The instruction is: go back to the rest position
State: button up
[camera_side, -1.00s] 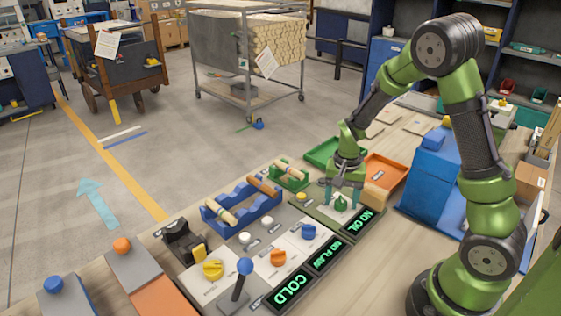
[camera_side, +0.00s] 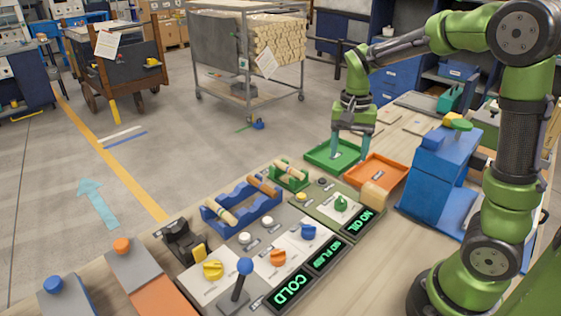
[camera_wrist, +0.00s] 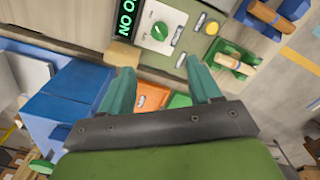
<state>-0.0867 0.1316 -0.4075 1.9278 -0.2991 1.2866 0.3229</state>
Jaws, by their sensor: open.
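My gripper (camera_side: 349,147) is open and empty in the side view, raised above the green tray (camera_side: 318,152) at the back of the bench. In the wrist view my gripper (camera_wrist: 162,82) shows its two teal fingers spread apart with nothing between them. The green knob (camera_side: 341,203) on the panel with the NO OIL display (camera_side: 358,222) stands clear of my gripper, toward the front. It also shows in the wrist view, where the green knob (camera_wrist: 159,31) lies beyond the fingertips.
An orange tray (camera_side: 392,172) lies right of the green tray. A blue machine (camera_side: 437,170) stands farther right. A blue rack (camera_side: 232,217) and a green rack (camera_side: 283,181) hold wooden pieces. A lever with a blue ball (camera_side: 245,266) sticks up at the front.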

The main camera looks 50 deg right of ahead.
jog(key=shift+r, duration=0.75)
jog(key=s+a+r+n+t+y, duration=0.1)
jog(key=s+a+r+n+t, duration=0.2)
jog(key=s+a+n, duration=0.1)
jog(key=s+a+r+n+t+y, duration=0.1)
jog(key=s+a+r+n+t, duration=0.1)
jog(key=s+a, duration=0.4)
jog(key=a+n+t, duration=0.1)
jog(key=a+t, duration=0.1)
jog(key=a, duration=0.1)
jog(key=shift+s+a+r+n, duration=0.15)
jog(key=shift+a+r+n, duration=0.05)
jog(key=shift+r+n, duration=0.2)
